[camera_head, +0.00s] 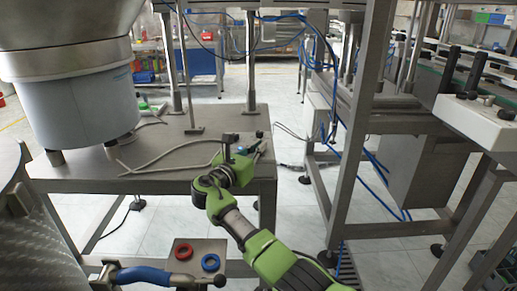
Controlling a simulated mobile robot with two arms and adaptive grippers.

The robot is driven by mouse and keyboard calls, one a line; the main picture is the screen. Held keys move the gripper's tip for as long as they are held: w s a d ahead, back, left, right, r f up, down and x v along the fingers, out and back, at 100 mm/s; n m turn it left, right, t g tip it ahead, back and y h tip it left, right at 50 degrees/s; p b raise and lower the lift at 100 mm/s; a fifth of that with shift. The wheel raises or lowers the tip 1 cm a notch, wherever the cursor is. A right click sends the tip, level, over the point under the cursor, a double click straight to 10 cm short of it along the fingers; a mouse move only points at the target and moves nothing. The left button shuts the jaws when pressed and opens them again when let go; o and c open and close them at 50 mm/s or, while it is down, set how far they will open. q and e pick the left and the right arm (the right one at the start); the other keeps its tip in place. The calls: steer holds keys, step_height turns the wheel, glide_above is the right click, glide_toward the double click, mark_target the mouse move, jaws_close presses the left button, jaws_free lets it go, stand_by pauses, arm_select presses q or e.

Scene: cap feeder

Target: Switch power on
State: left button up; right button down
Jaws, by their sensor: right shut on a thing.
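My green right arm reaches up from the bottom right to the right front corner of the grey metal table. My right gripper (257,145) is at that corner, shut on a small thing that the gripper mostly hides. I cannot tell whether this thing is the power switch. No power switch shows clearly. My left gripper is not in view.
The table (190,158) carries a large steel feeder bowl (82,105) and a loose grey cable. Below stands a small plate with a red ring (183,251) and a blue ring (210,262), near a blue handle (142,275). A steel frame (352,130) stands at right.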

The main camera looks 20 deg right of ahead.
steer(key=shift+f, duration=0.15)
steer(key=c, duration=2.2)
jaws_free()
steer(key=v, duration=1.2)
steer(key=shift+s, duration=0.1)
